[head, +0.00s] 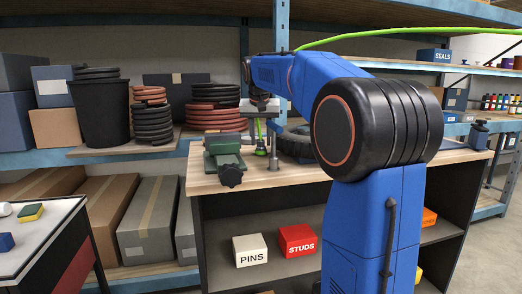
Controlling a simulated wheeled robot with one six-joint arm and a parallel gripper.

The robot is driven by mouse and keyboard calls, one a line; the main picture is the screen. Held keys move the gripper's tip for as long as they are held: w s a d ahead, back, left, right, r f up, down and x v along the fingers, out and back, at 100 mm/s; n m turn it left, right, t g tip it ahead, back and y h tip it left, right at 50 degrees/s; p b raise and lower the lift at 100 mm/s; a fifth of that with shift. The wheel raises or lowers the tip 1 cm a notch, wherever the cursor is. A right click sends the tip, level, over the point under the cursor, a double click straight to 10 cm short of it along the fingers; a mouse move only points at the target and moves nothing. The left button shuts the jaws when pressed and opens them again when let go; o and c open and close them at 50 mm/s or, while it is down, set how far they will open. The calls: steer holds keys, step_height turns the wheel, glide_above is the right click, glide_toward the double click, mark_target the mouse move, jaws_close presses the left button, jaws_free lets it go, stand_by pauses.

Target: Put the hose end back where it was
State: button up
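My gripper (260,110) is small and partly dark in the head view, above the wooden workbench (300,177) and just behind the green vise (224,158). A bright green hose (410,34) arcs in from the upper right and passes behind my blue arm. A short bright green piece (256,131) shows just below my gripper; it may be the hose end, but I cannot tell whether the fingers hold it. A short metal post (273,155) stands on the bench beside it. The finger gap is too small to make out.
Black and red coiled hoses (215,116) and a black bucket (100,112) stand on the left shelf. A dark ring-shaped thing (296,143) lies behind the post, partly hidden by my arm. A white PINS box (251,250) and red STUDS box (297,241) sit below.

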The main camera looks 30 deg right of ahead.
steer(key=shift+c, duration=0.7)
jaws_close()
steer(key=shift+r, duration=0.15)
